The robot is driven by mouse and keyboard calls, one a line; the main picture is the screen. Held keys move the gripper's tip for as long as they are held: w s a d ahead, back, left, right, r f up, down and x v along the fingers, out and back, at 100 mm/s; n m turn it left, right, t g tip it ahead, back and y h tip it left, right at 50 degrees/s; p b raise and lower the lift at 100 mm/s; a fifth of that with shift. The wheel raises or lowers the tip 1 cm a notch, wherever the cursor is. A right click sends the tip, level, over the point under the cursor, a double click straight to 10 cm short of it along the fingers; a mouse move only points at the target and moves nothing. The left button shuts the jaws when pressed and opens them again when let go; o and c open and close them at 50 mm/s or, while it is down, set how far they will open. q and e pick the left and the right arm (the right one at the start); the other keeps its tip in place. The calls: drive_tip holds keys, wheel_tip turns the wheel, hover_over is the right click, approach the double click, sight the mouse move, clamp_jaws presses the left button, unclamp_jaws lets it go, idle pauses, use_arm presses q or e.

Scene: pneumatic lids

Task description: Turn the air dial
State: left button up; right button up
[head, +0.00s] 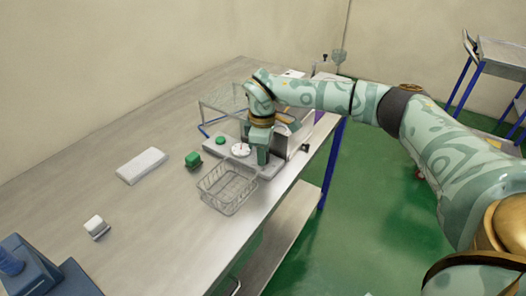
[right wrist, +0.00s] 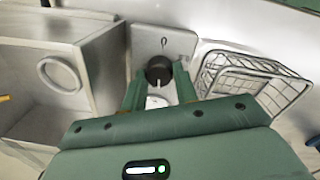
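The air dial, a round black knob (right wrist: 159,70) with a white mark, sits on a grey panel (right wrist: 150,42) in the right wrist view. My right gripper (right wrist: 158,88) is open, its green fingers on either side of the knob with small gaps showing. In the head view my right gripper (head: 262,156) points down over the panel and hides the knob. A round white gauge (head: 240,150) with a red needle and a green button (head: 220,141) are left of the gripper. My left gripper is not in view.
A wire basket (head: 228,188) stands just in front of the panel. A pale open box (right wrist: 62,75) with a ring stands close on the gripper's other side.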

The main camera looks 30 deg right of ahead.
drive_tip(key=c, duration=0.3)
